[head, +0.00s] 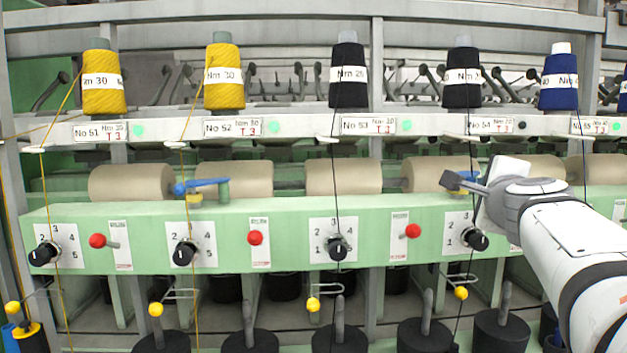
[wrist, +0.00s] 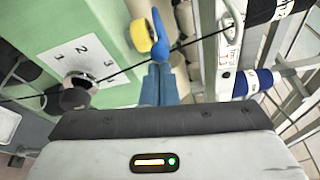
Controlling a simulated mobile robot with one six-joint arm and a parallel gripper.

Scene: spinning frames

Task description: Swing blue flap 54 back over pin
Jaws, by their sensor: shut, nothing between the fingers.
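Blue flap 54 (head: 466,175) shows only in part in the head view, behind my gripper (head: 452,181) and below the No 54 label. In the wrist view the blue flap (wrist: 160,48) lies just beyond the tips of my gripper (wrist: 159,68), beside a yellow disc (wrist: 140,36). My gripper is shut with nothing between its fingers. Whether the tips touch the flap cannot be told. The pin of station 54 cannot be made out.
A dark thread (wrist: 118,72) crosses close to the flap. A black dial (head: 476,239) sits below my gripper on the green rail (head: 370,205). Beige rollers (head: 344,176) lie behind.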

